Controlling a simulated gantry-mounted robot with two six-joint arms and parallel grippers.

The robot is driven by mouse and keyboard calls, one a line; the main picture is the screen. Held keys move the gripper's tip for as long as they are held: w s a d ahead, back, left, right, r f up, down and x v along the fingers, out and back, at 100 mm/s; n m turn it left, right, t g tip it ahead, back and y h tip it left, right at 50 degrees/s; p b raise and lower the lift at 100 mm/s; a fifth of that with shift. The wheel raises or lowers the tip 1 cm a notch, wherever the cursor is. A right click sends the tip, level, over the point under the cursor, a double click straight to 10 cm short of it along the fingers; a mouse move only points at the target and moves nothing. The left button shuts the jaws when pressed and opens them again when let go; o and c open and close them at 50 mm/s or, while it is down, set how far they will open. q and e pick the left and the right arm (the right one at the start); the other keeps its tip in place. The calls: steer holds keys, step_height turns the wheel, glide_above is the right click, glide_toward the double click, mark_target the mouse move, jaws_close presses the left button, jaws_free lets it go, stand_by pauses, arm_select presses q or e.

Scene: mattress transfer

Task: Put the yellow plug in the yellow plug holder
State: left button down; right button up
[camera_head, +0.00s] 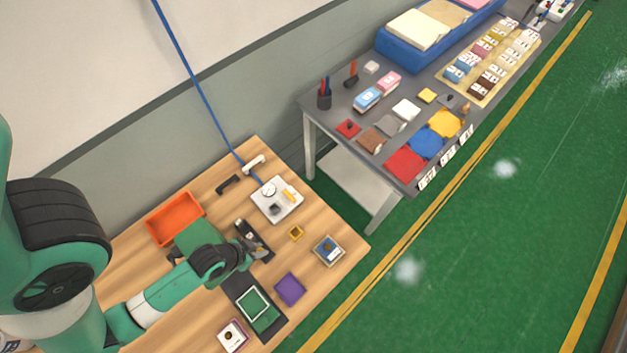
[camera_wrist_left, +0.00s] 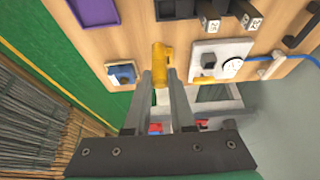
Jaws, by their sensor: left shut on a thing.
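My left gripper (camera_head: 258,246) is over the wooden table in the head view. In the left wrist view my left gripper (camera_wrist_left: 160,76) points at the table, its two fingers shut on the yellow plug (camera_wrist_left: 160,58), a short yellow cylinder. I cannot pick the plug out surely in the head view. A small yellow square piece with a dark middle (camera_head: 296,232) lies on the table right of the gripper and looks like the yellow plug holder. I cannot make it out separately in the left wrist view. My right gripper is in neither view.
A white panel (camera_head: 277,200) with a blue cable stands beyond the gripper. A blue module (camera_head: 328,250), a purple square (camera_head: 290,289) and an orange tray (camera_head: 175,218) lie around. Black blocks (camera_wrist_left: 210,18) are near the gripper. A grey table stands further off.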

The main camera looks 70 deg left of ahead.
arm_select(q)
steer(key=shift+w+a+f, duration=0.15)
steer(key=shift+w+a, duration=0.05)
steer(key=shift+a, duration=0.05)
steer(key=shift+w+a+f+b, duration=0.65)
steer(key=shift+w+a+f, duration=0.15)
steer(key=shift+w+f, duration=1.3)
steer(key=shift+w+a+f+b, duration=0.7)
steer(key=shift+w+a+f, duration=0.05)
steer(key=shift+w+f, duration=1.35)
steer(key=shift+w+a+f+b, duration=0.65)
steer(key=shift+w+a+f, duration=0.15)
steer(key=shift+w+f, duration=1.3)
steer(key=shift+s+f, duration=0.1)
steer(key=shift+f, duration=0.05)
steer(key=c, duration=0.8)
jaws_free()
steer(key=shift+o, duration=0.2)
